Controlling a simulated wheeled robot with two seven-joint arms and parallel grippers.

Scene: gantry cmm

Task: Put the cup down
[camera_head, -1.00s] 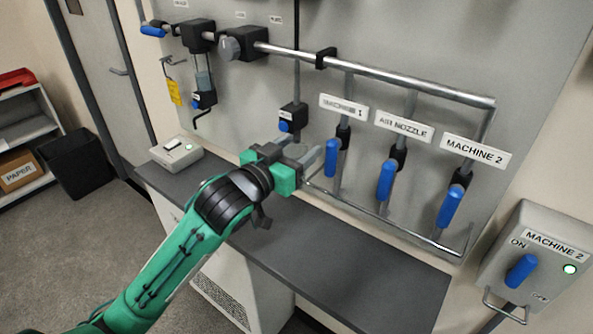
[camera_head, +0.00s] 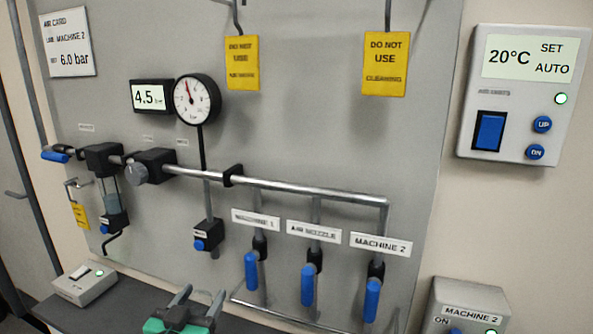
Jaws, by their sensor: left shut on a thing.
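My left gripper (camera_head: 204,291) shows at the bottom edge, left of the middle, in front of the grey panel and over the dark worktop (camera_head: 130,312). Its green body is partly cut off by the frame. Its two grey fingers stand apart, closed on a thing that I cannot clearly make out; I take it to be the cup. No cup shows standing on the visible part of the worktop. My right gripper is not in view.
Blue valve handles (camera_head: 308,285) hang right of the gripper, with a low metal rail (camera_head: 275,311) beneath. A small white switch box (camera_head: 85,284) stands on the worktop at left. A pressure gauge (camera_head: 197,100) and yellow tags (camera_head: 386,64) are higher up.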

